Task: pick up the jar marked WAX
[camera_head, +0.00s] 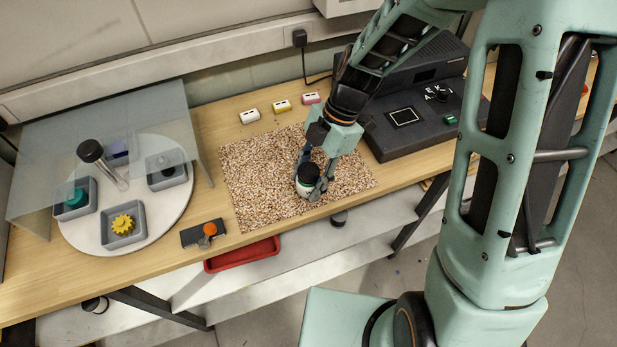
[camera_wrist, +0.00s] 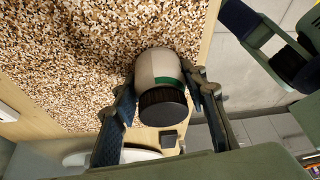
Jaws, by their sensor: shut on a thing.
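A white jar with a black lid and a green band (camera_head: 304,188) is at the front part of the speckled mat (camera_head: 258,180). My gripper (camera_head: 308,185) is shut on this jar, one finger on each side. In the wrist view, the jar (camera_wrist: 160,65) sits between the two fingers (camera_wrist: 163,88), its black lid toward the camera. No marking can be read on the jar, so I cannot tell whether it says WAX. I cannot tell whether it touches the mat or is just above it.
Left is a round white board (camera_head: 80,236) with grey trays, under a clear sheet (camera_head: 45,165). A dark console (camera_head: 400,140) stands right of the mat. Small blocks (camera_head: 249,116) line the back. A red tray (camera_head: 243,254) and another dark-lidded object (camera_head: 339,218) show below the bench's front edge.

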